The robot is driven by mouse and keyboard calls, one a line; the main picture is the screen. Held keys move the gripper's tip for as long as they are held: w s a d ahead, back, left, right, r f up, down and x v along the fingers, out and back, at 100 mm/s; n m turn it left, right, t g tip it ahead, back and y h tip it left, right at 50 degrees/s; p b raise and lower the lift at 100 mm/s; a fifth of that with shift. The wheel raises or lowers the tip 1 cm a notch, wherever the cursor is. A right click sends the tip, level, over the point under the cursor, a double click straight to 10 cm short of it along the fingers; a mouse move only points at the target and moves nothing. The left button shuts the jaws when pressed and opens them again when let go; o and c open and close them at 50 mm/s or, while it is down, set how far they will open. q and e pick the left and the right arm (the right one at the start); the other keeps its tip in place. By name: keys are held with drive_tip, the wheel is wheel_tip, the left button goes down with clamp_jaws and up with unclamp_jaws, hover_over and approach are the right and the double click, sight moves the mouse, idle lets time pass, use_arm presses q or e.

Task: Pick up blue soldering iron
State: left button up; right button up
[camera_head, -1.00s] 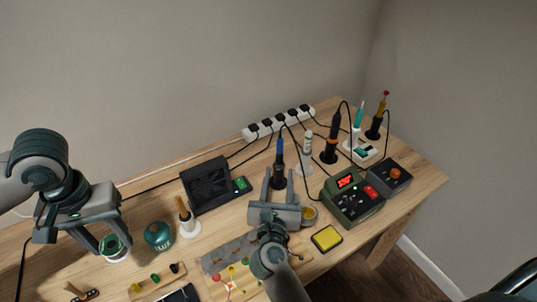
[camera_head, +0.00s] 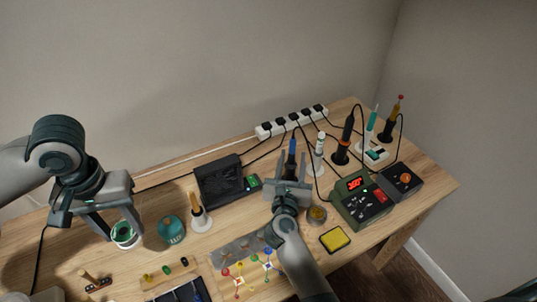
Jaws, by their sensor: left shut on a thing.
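The blue soldering iron (camera_head: 292,146) stands upright in a dark holder near the back middle of the desk. My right gripper (camera_head: 290,171) is open, with one finger on each side of the iron's lower part and holder; I cannot tell whether they touch. The gripper body hides the holder's base. My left gripper (camera_head: 121,228) is at the left, shut on a small white container with green inside (camera_head: 124,240), low at the desk surface.
A black fan box (camera_head: 220,182) is left of the iron. A white-handled iron (camera_head: 319,148) and a black-orange iron (camera_head: 346,135) stand to its right. A green station (camera_head: 358,205) and a yellow sponge (camera_head: 335,239) are front right. A power strip (camera_head: 290,122) lies behind.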

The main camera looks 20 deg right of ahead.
drive_tip(key=shift+w, duration=0.1)
